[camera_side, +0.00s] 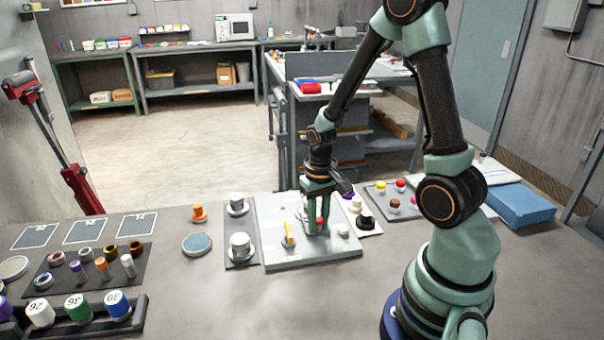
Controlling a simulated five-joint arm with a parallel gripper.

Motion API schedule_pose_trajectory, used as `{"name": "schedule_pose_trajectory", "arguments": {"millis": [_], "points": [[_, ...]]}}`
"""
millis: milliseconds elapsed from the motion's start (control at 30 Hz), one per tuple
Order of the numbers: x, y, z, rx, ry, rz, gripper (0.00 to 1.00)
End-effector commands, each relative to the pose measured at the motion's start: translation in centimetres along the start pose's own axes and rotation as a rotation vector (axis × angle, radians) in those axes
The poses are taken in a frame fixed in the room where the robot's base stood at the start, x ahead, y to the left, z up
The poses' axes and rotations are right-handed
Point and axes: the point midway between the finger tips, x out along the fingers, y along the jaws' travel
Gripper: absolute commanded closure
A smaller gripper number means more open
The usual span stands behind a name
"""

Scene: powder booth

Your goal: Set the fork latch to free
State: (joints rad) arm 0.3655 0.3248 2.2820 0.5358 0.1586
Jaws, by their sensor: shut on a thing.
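A light grey panel (272,213) lies on the bench and carries several small fittings. My gripper (318,230) points straight down over its middle, with its green fingers shut on a small red piece (320,221). The fingers hide most of that piece. A yellow lever (288,232) stands upright on the panel, left of my gripper and apart from it. A white round knob (343,230) sits to the right of my gripper. The labels are too small to read, so I cannot tell for certain which fitting is the fork latch or its setting.
Left of the panel, a dark tray (240,263) holds two metal cylinders. An orange knob (198,212) and a blue-grey disc (197,243) lie farther left. At the right are a tray of coloured knobs (382,187) and a blue box (519,203).

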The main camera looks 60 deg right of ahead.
Motion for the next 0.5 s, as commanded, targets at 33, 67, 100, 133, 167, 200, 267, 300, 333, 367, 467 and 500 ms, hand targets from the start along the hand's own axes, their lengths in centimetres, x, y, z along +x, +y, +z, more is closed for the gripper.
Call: {"name": "schedule_pose_trajectory", "arguments": {"millis": [33, 67, 100, 133, 167, 200, 267, 300, 333, 367, 467, 500], "points": [[-0.1, -0.3, 0.7, -0.002, 0.004, -0.001, 1.00], [-0.2, -0.4, 1.2, -0.002, 0.004, -0.001, 1.00], [-0.1, -0.5, 1.8, -0.002, 0.003, -0.001, 1.00], [-0.1, -0.7, 2.1, -0.002, 0.004, -0.001, 1.00], [-0.1, -0.7, 2.4, -0.002, 0.004, -0.001, 1.00], [-0.1, -0.8, 2.8, -0.001, 0.005, -0.001, 1.00], [-0.1, -0.9, 3.1, 0.000, 0.004, -0.001, 1.00], [-0.1, -0.9, 3.3, 0.000, 0.003, -0.001, 1.00], [-0.1, -0.9, 3.3, 0.000, 0.003, -0.001, 1.00], [-0.1, -0.9, 3.4, 0.000, 0.002, 0.000, 1.00], [-0.1, -0.9, 3.4, -0.001, -0.001, 0.000, 1.00], [-0.1, -0.9, 3.5, -0.002, -0.002, 0.000, 1.00]]}}
